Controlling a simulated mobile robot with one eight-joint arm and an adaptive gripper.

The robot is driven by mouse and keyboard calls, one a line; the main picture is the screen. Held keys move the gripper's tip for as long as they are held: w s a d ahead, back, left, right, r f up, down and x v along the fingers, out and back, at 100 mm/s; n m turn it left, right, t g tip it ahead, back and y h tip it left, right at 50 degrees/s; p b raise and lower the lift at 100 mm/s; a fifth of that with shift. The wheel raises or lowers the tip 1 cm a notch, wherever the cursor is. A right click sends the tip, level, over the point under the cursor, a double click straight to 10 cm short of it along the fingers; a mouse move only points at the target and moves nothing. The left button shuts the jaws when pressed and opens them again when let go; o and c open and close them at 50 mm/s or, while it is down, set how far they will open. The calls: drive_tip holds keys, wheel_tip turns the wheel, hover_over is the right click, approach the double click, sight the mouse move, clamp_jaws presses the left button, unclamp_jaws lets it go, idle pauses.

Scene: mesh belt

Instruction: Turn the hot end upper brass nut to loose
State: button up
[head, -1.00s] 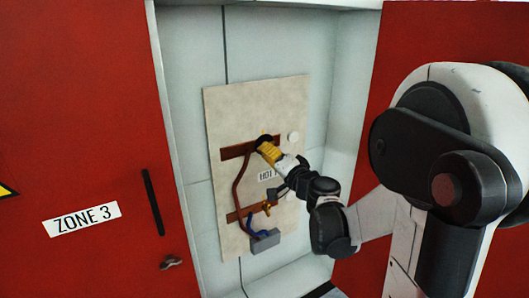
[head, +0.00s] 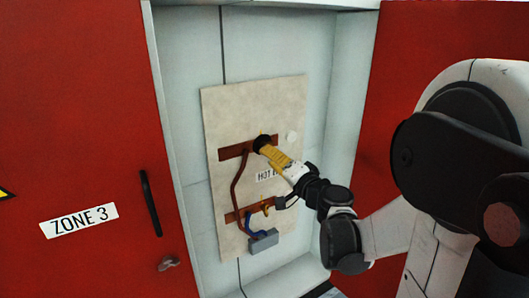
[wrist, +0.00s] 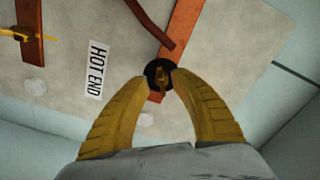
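The hot end upper brass nut (wrist: 160,75) shows in the wrist view as a small brass piece in front of a round black disc (wrist: 152,68). The disc sits on the upper copper-brown bar (wrist: 185,28). In the head view the disc (head: 261,142) shows but the nut is hidden behind my fingers. My gripper (wrist: 162,77) has two yellow fingers, one on each side of the nut, tips over the disc's edges. A dark gap shows between fingertips and nut, so it looks open. In the head view my gripper (head: 266,150) reaches the upper bar from the lower right.
A HOT END label (head: 270,174) is beside my fingers. A brown cable (head: 237,180) hangs left. Red cabinet doors (head: 75,120) flank the opening.

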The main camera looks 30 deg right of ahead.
drive_tip(key=s, duration=0.7)
drive_tip(key=shift+s+d, duration=0.15)
drive_tip(key=shift+s, duration=0.25)
drive_tip(key=s+a+f+n+g+y, duration=0.2)
drive_tip(key=a+f+n+g, duration=0.1)
drive_tip(key=a, duration=0.5)
drive_tip(key=s+a+f+n+g+y, duration=0.1)
drive_tip(key=s+a+f+n+g, duration=0.2)
drive_tip(key=a, duration=0.5)
drive_tip(key=s+a+f+n+g+h, duration=0.1)
drive_tip(key=s+f+n+g+h, duration=0.2)
drive_tip(key=s, duration=0.7)
drive_tip(key=shift+s+a+f+n+g+h, duration=0.15)
drive_tip(key=shift+a+f+n+g+h, duration=0.3)
drive_tip(key=shift+n+g, duration=0.65)
drive_tip(key=shift+d+f, duration=0.1)
drive_tip(key=shift+d, duration=0.1)
